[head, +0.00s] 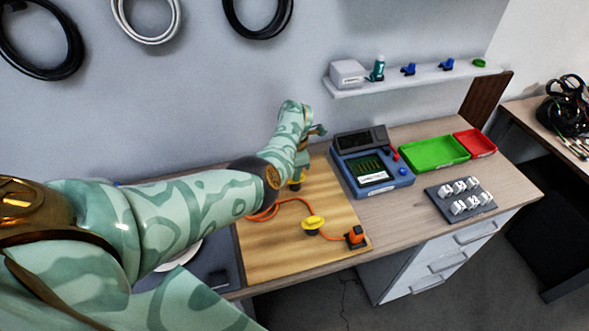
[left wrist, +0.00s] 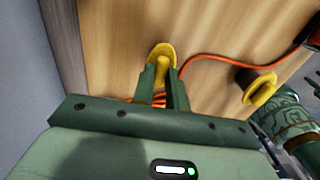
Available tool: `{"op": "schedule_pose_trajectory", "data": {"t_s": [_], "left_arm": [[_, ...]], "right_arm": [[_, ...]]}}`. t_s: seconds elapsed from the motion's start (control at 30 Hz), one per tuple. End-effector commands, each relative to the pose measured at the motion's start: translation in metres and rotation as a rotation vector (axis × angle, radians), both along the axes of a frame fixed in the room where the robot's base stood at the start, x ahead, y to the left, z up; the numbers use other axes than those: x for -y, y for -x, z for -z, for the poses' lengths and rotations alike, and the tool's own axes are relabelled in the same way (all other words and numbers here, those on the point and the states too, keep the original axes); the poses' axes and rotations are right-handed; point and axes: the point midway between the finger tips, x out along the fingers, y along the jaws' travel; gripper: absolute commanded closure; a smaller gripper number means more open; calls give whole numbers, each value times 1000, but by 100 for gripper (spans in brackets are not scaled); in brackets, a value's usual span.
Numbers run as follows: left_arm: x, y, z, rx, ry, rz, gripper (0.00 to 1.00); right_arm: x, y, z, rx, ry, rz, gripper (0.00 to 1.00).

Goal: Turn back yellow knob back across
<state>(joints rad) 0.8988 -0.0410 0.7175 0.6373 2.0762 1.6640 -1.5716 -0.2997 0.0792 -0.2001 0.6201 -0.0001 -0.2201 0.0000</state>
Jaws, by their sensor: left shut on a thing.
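The back yellow knob (left wrist: 162,49) sits on the wooden board (head: 262,236). In the left wrist view its grip bar lies between the two fingers of my left gripper (left wrist: 162,84), which is shut on it. In the head view my left gripper (head: 303,160) reaches down over the back of the board, and the back knob (head: 296,184) is mostly hidden under it. A second, front yellow knob (head: 312,222) stands free near the board's front edge; it also shows at the right in the left wrist view (left wrist: 260,88).
An orange cable (head: 283,203) runs over the board to an orange-and-black plug (head: 355,236). A blue meter (head: 371,172), a green tray (head: 434,153), a red tray (head: 475,143) and a grey switch block (head: 461,198) stand to the right. A wall shelf (head: 420,78) hangs above.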

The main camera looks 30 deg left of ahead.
Motion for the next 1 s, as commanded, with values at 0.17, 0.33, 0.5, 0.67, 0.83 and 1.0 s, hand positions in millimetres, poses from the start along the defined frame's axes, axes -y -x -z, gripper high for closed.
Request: {"op": "schedule_pose_trajectory", "data": {"t_s": [0.17,0.33,0.5,0.67,0.83,1.0], "left_arm": [[1,-1,-1,2,2,23,100],[1,-1,-1,2,2,28,100],[1,-1,-1,2,2,28,100],[1,-1,-1,2,2,27,64],[1,0,0,2,1,26,64],[1,-1,-7,2,1,26,64]], "right_arm": [[0,0,-1,0,0,0,64],[0,0,-1,0,0,1,64],[0,0,-1,0,0,0,64],[0,0,-1,0,0,0,64],[0,0,-1,0,0,1,64],[0,0,-5,1,0,0,64]]}}
